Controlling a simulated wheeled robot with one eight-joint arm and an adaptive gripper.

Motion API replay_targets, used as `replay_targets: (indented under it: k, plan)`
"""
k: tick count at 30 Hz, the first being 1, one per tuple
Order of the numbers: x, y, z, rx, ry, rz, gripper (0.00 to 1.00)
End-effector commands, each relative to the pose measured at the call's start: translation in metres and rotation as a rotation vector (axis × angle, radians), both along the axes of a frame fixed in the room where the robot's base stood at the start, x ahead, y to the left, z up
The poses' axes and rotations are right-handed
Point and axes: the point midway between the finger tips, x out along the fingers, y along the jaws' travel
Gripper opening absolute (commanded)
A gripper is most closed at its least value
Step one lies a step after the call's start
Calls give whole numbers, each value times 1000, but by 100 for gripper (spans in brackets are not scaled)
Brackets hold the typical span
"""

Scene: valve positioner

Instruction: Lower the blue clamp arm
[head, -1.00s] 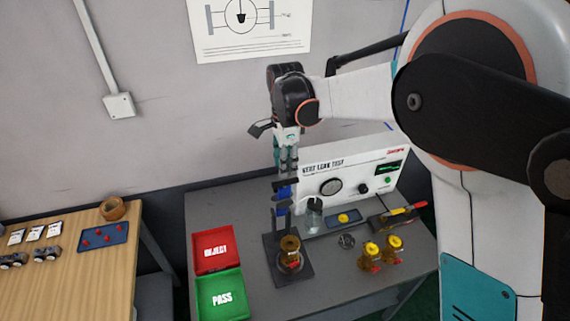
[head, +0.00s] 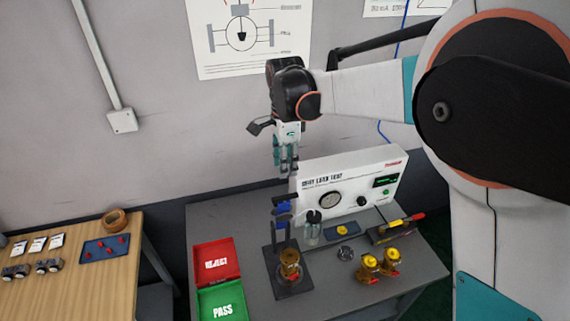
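The blue clamp arm (head: 284,208) is on the dark clamp stand (head: 270,262) on the grey bench, in the middle of the head view. A brass valve (head: 289,262) stands upright on the stand's base, below the clamp. My gripper (head: 286,168) hangs pointing down above the clamp, with a visible gap between its fingertips and the blue part. Its fingers look close together, but they are too small to tell whether they are open or shut. Nothing is seen held in it.
A white leak tester (head: 350,183) stands behind and right of the clamp. A glass jar (head: 312,232) is close to the clamp's right. Two brass valves (head: 378,264) stand at the right. Red (head: 216,260) and green (head: 221,299) trays lie at the left.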

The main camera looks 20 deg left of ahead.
Motion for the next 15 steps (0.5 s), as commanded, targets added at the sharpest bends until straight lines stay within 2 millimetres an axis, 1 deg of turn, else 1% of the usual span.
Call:
replay_targets:
  k: [1,15]
  plan:
    - [0,0,5,0,0,0,34]
    - [-2,-1,34,0,0,0,34]
